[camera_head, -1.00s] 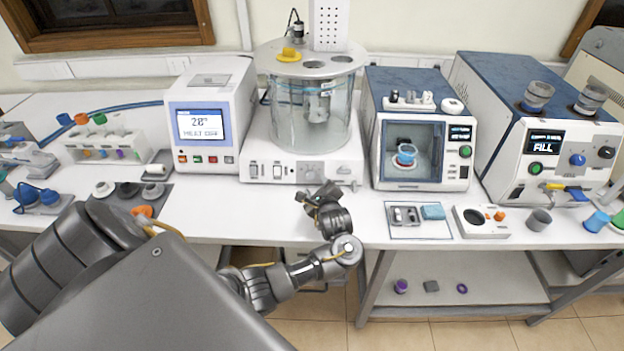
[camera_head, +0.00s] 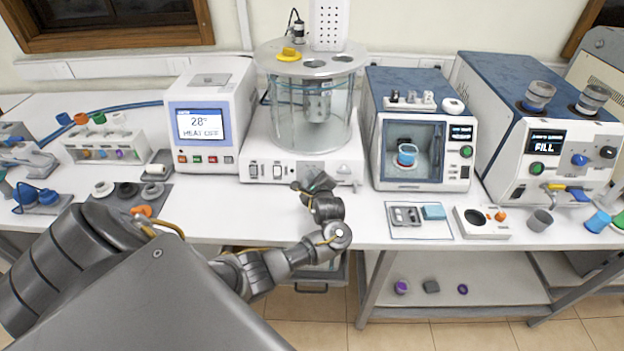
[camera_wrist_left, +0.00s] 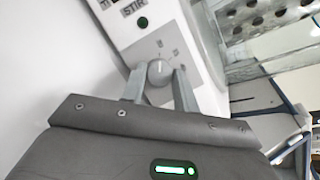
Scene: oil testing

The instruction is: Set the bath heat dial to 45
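The bath heat dial (camera_wrist_left: 160,72) is a round grey knob on a grey panel of the bath's white base. In the left wrist view the two fingers of my left gripper (camera_wrist_left: 160,80) stand on either side of it, closed around it. In the head view my left gripper (camera_head: 314,182) is at the front of the bath base (camera_head: 264,158) and hides most of the dial. The display (camera_head: 200,124) on the white unit left of the bath reads 28° and HEAT OFF. My right gripper is not in view.
The glass bath (camera_head: 310,110) rises above the base. A chamber unit (camera_head: 420,150) stands close to the right. A small tray (camera_head: 418,220) lies near the table's front edge.

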